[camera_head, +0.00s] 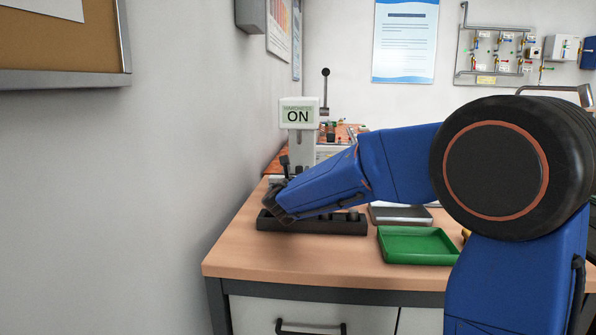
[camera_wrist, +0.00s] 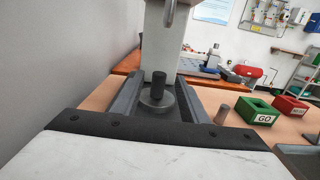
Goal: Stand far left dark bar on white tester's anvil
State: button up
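The white tester (camera_head: 299,115) stands at the back left of the bench, its display reading ON. Its white column (camera_wrist: 162,45) also shows in the wrist view. A dark bar (camera_wrist: 158,82) stands upright on the round grey anvil (camera_wrist: 157,103) in front of that column. My gripper (camera_wrist: 157,95) is open, with one grey finger on each side of the bar and a visible gap to each. In the head view my gripper (camera_head: 284,180) reaches over the left end of the black rack (camera_head: 312,227) towards the tester. My wrist hides part of the rack and anvil.
A green tray (camera_head: 416,258) lies at the bench's front, right of the rack. A short grey cylinder (camera_wrist: 222,114) stands right of the anvil. A green GO bin (camera_wrist: 257,109) and a red bin (camera_wrist: 290,106) stand farther right. The wall borders the bench's left.

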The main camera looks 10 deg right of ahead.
jog(key=v, duration=0.8)
jog(key=shift+r, duration=0.1)
dwell(0.4)
